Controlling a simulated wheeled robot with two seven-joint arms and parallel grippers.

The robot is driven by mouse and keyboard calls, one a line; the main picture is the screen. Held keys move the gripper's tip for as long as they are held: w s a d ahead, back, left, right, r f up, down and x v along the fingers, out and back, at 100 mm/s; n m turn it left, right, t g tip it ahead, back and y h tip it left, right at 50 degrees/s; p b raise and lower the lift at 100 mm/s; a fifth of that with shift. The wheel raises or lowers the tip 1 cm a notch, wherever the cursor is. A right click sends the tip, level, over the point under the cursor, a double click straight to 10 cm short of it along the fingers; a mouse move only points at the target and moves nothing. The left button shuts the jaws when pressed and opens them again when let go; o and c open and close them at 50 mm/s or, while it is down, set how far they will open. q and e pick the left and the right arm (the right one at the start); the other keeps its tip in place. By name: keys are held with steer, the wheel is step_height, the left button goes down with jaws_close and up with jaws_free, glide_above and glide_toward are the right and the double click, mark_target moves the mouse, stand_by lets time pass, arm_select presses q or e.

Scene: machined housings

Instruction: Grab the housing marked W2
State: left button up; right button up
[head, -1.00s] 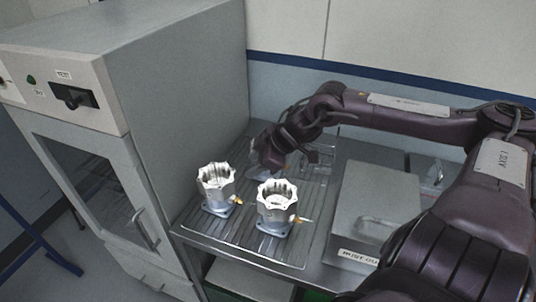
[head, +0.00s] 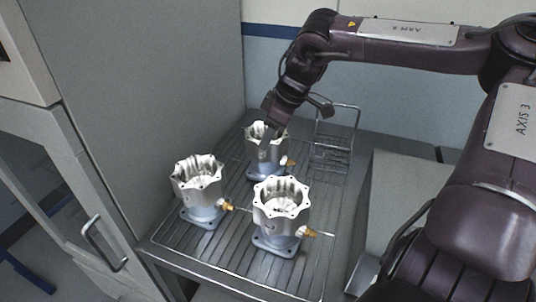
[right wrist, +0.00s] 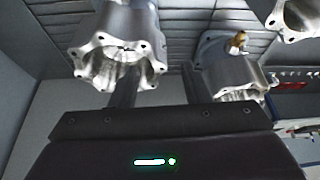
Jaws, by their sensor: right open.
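Three silvery housings with scalloped rims and brass fittings stand upright in the head view: a left one (head: 198,185), a front one (head: 279,215) and a far one (head: 265,155). No W2 mark is readable on any. My right gripper (head: 271,128) is at the far housing's rim, partly covering it; contact cannot be told. That view shows one housing (right wrist: 115,45) at upper left, another (right wrist: 232,78) at right and part of a third (right wrist: 298,18). My left gripper is not in view.
The housings stand on a ribbed metal tray (head: 215,245). A wire rack (head: 333,140) is right of the far housing. A tall grey cabinet (head: 140,90) borders the left, and a grey box (head: 405,190) stands at right.

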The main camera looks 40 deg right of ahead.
mark_target(271, 152)
steer(key=p+x, duration=0.1)
steer(key=x, duration=0.2)
steer(key=shift+w+d+f, duration=0.1)
steer(key=shift+d+f, duration=0.05)
steer(key=shift+f, duration=0.1)
steer(key=shift+w+f, duration=0.3)
steer(key=shift+f, duration=0.3)
jaws_close()
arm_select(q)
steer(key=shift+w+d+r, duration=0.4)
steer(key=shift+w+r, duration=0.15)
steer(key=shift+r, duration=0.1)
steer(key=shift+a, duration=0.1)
arm_select(e)
steer(key=shift+w+r, duration=0.1)
steer(key=shift+r, duration=0.05)
